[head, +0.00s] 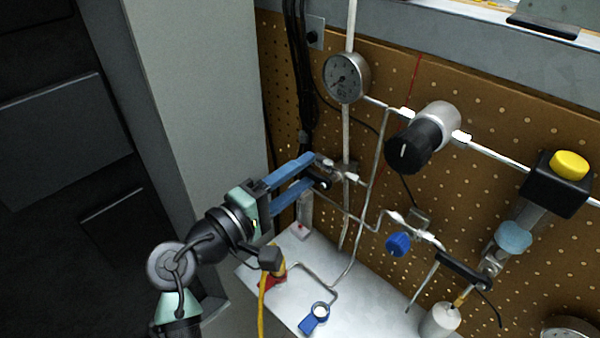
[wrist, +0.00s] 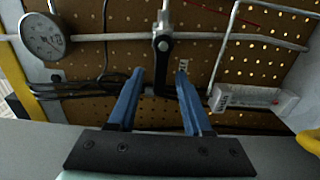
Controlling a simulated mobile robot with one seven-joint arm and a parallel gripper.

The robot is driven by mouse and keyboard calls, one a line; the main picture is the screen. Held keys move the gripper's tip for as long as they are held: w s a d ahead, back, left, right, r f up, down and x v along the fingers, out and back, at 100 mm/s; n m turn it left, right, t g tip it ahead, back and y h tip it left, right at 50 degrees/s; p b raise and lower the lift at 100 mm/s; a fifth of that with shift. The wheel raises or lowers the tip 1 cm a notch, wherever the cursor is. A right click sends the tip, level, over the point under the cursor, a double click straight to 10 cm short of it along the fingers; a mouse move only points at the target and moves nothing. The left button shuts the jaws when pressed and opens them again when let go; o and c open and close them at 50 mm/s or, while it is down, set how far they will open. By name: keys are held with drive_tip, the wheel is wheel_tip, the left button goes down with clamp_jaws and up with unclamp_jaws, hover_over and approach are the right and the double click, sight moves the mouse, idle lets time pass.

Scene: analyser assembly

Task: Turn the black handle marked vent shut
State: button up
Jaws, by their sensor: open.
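My gripper (head: 311,172) is open, its two blue fingers reaching toward a small valve on the pegboard's left pipework. In the wrist view the open fingertips (wrist: 160,72) lie on either side of that valve's black handle (wrist: 161,55), which extends from the silver valve body (wrist: 162,27) into the gap. I cannot tell whether either finger touches it. In the head view this black handle (head: 322,184) is small and partly hidden by the fingers. A second black handle (head: 463,270) is at the lower right. No vent marking is readable; a small white label (wrist: 183,66) is near the right fingertip.
A round gauge (head: 346,77) and a large black knob (head: 415,148) are above and right. A blue knob (head: 398,244) is right of my gripper. A blue-handled part (head: 315,317) is at the metal shelf's front (head: 360,305). Thin pipes run close to the fingers.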

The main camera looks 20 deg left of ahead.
clamp_jaws()
drive_tip(key=shift+b, duration=0.3)
idle(0.3)
drive_tip(key=shift+s+d+r+m+b, duration=0.2)
drive_tip(key=shift+d+r+m+b, duration=0.45)
drive_tip(key=shift+m+b, duration=1.95)
drive_tip(key=shift+s+d+r+m+b, duration=0.25)
drive_tip(key=shift+d+r+m+b, duration=0.4)
drive_tip(key=shift+m+b, duration=1.95)
drive_tip(key=shift+s+d+r+m+b, duration=0.2)
drive_tip(key=shift+d+r+m+b, duration=0.8)
drive_tip(key=shift+m, duration=2.8)
drive_tip(key=shift+a+f+b, duration=0.35)
unclamp_jaws()
